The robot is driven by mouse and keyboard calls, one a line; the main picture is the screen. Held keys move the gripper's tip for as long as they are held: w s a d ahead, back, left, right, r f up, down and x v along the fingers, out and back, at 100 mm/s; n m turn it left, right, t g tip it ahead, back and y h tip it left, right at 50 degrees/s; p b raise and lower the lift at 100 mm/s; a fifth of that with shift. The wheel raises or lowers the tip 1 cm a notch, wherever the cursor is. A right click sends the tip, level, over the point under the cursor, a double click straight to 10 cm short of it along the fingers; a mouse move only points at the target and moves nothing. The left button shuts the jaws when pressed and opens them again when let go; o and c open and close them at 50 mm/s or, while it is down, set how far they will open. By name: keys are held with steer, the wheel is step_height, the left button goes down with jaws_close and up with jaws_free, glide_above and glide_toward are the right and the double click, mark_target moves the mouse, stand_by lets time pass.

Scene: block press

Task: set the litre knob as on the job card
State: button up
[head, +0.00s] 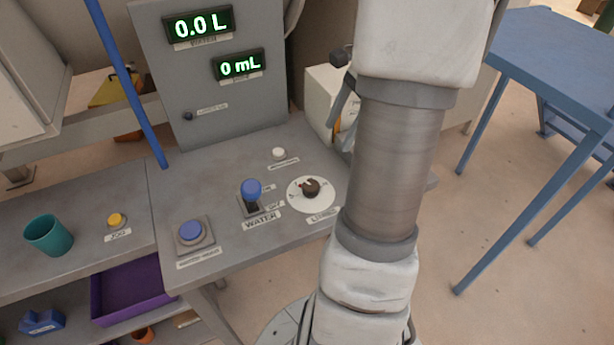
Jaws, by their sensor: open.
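The litre knob (312,186) is a dark knob on a round white dial (313,206) on the grey console, above a label reading LITRES. A small red mark shows at the dial's left side; the scale is too small to read. My gripper (343,100) shows only in part, as dark pieces beside my arm's upper links, beyond the dial and apart from the knob. It is open, and I see nothing held in it. My arm hides most of it. I cannot make out a job card.
A blue-topped WATER lever (251,190), a blue push button (191,232) and a small white button (279,153) share the console. The display (199,25) reads 0.0 L, the lower one (239,65) 0 mL. A teal cup (49,235) stands left. A blue table (560,50) stands right.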

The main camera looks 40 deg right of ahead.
mark_target(311, 185)
steer(key=b+x, duration=0.2)
steer(key=x, duration=1.3)
steer(key=shift+b, duration=0.35)
steer(key=shift+c, duration=0.3)
jaws_close()
